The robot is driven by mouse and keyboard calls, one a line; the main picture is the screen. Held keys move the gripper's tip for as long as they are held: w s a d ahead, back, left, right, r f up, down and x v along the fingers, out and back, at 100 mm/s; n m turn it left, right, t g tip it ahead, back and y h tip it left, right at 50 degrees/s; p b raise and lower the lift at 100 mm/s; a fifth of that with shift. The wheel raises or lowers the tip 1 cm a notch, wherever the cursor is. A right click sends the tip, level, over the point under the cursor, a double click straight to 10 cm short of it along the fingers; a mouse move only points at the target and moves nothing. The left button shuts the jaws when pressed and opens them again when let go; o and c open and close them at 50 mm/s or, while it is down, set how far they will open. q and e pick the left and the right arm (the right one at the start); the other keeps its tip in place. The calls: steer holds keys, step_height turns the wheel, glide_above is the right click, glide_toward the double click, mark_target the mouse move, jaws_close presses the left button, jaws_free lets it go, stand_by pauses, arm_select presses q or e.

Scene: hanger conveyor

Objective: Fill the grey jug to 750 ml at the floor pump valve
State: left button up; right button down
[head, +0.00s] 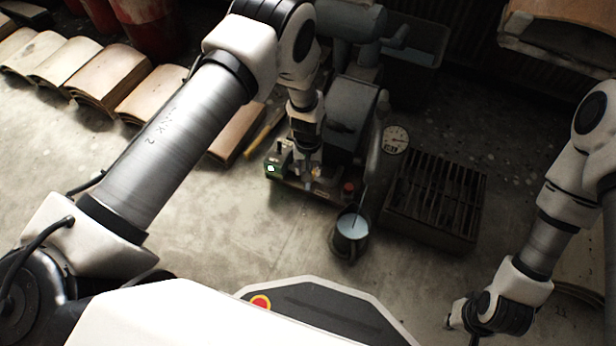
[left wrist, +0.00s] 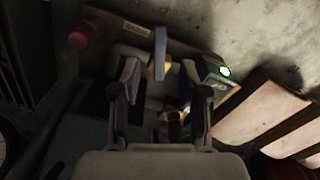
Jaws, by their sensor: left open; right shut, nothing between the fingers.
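The grey jug (head: 350,237) stands upright on the floor in the head view, in front of the pump. Pale blue-grey liquid shows inside it; its level marks cannot be read. A thin pale line, stream or pipe, comes down to its mouth. My left gripper (head: 310,176) is over the front of the pump base. In the left wrist view my left gripper (left wrist: 158,85) is open, with a blue-grey lever (left wrist: 160,52), apparently the valve handle, between and beyond its fingertips. Contact cannot be told. My right gripper (head: 464,322) is shut and empty, low at the right.
The pump (head: 350,115) stands behind the jug, with a round dial (head: 395,139). A slatted grate (head: 436,193) lies right of the jug. A green-lit box (head: 274,168) and a red knob (head: 348,188) flank my left gripper. Floor left of the jug is clear.

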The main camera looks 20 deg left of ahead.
arm_select(q)
step_height(320, 180, up, 5)
steer(key=shift+f, duration=0.1)
stand_by(1.0)
